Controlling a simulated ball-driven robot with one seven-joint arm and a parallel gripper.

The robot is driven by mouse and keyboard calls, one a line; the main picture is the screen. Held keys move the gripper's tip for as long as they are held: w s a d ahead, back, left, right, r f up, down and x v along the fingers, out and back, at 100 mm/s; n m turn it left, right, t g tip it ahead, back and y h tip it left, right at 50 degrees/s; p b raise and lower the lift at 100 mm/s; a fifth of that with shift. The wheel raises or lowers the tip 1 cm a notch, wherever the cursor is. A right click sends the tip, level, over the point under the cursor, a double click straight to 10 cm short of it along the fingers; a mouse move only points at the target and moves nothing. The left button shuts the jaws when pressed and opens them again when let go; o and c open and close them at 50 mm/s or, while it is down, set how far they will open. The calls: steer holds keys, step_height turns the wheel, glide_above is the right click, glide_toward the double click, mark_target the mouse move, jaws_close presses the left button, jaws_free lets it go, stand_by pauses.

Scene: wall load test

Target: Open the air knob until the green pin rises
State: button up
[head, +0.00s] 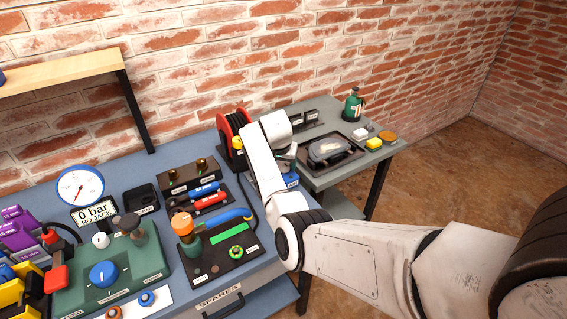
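I cannot tell which control is the air knob, as the small labels are unreadable. A blue knob (103,274) sits on the green block at the lower left. An orange-capped knob (182,224) stands upright on a black plate, beside a blue lever. A green round knob (236,252) and a flat green strip (228,233) are on that plate. I cannot make out a green pin. My gripper (288,160) is small and partly hidden by my arm, above the bench's right end near the red reel, well right of these knobs. Its fingers are not clear.
A red reel (233,132) is at the back. A grey side table (330,182) carries a black tray (350,160) and a green bottle (352,106). A wooden shelf (60,71) overhangs the left.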

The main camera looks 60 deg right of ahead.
steer(key=c, duration=0.9)
steer(key=shift+o, duration=0.2)
steer(key=shift+n+p, duration=0.3)
steer(key=shift+n, duration=0.1)
steer(key=n+p, duration=0.1)
steer(key=n+t+p, duration=0.1)
steer(key=n, duration=0.1)
steer(key=shift+s+d+r+n+t+y, duration=0.1)
steer(key=shift+s+r+n+t+y, duration=0.05)
steer(key=shift+n+t+y, duration=0.15)
steer(key=n+t+y+p, duration=0.1)
steer(key=n, duration=0.3)
steer(key=shift+d+p, duration=0.1)
steer(key=shift+p, duration=0.3)
steer(key=n+y, duration=0.1)
steer(key=n, duration=0.1)
steer(key=n+t+y+b, duration=0.1)
steer(key=n, duration=0.2)
steer(key=shift+s+d+f, duration=0.1)
steer(key=shift+d+f, duration=0.05)
steer(key=shift+f, duration=0.05)
steer(key=shift+n+y+b, duration=0.8)
steer(key=shift+n+b, duration=0.2)
steer(key=shift+n, duration=1)
